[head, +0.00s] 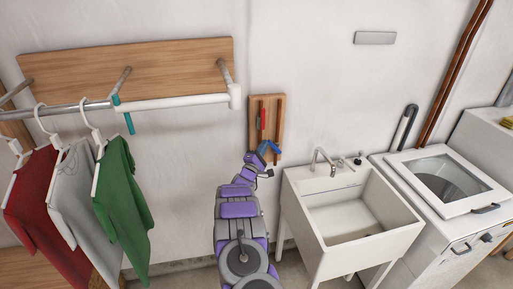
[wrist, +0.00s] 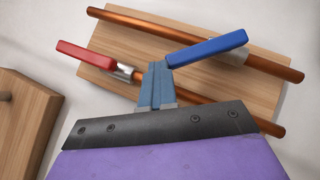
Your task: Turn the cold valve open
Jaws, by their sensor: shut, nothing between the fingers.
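The blue valve handle (wrist: 207,48), the cold one by its colour, sits on a copper pipe on a wooden board. In the wrist view it slants up to the right, at an angle to its pipe. In the head view the blue handle (head: 275,148) is low on the board. My gripper (wrist: 157,68) is shut and empty, its tips right beside the left end of the blue handle; I cannot tell if they touch. In the head view my gripper (head: 264,148) is at the board's lower part. The red valve handle (wrist: 98,57) is on the other pipe, left of my gripper.
The wooden board (head: 278,103) is on the white wall. A sink (head: 378,238) and a washing machine (head: 455,228) stand at right. Shirts (head: 125,195) hang from a rail (head: 180,101) at left. Another wooden piece (wrist: 25,115) shows at left in the wrist view.

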